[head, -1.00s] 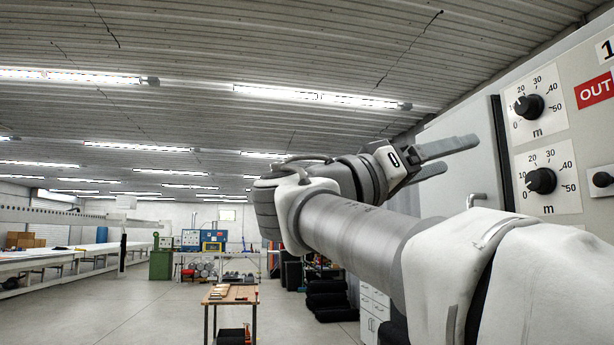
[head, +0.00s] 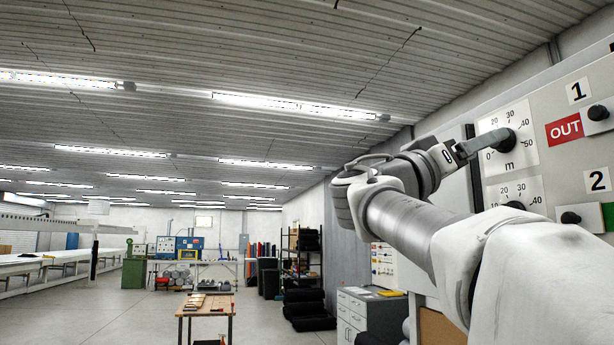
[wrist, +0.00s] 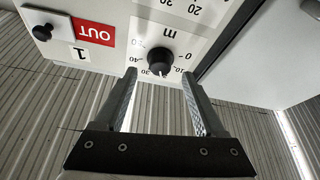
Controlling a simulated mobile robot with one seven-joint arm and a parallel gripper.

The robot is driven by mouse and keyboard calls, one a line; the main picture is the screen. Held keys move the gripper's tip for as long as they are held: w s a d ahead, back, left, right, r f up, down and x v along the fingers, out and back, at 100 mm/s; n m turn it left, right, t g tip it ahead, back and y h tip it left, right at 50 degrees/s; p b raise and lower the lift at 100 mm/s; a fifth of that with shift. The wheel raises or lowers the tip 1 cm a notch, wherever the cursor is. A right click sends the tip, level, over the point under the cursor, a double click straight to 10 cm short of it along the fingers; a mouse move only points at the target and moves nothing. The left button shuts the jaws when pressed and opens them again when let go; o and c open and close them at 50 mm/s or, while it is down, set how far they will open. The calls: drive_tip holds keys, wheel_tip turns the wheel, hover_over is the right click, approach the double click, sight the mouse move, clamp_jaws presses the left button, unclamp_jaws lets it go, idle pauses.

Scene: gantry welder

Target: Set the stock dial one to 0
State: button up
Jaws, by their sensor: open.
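The upper stock dial (head: 510,143) has a black knob on a white plate marked 0 to 50 above an "m". It sits beside the red OUT label and the number 1. The wrist view shows this knob (wrist: 160,61) upside down, with its white mark pointing down, seemingly between 20 and 30. My gripper (wrist: 158,76) is open, its fingertips on either side of the knob's lower edge in that view. I cannot tell whether they touch it. In the head view my gripper (head: 490,142) reaches the dial and partly covers it.
A second dial (head: 515,205) lies just below, partly hidden by my arm. Black push knobs (head: 598,112) stand out on the right beside the OUT label (head: 565,130). A cabinet and shelves stand behind my arm. The floor at the left is open.

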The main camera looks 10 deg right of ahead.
drive_tip(key=p+x, duration=0.1)
drive_tip(key=x, duration=0.2)
drive_tip(key=shift+d, duration=0.25)
clamp_jaws()
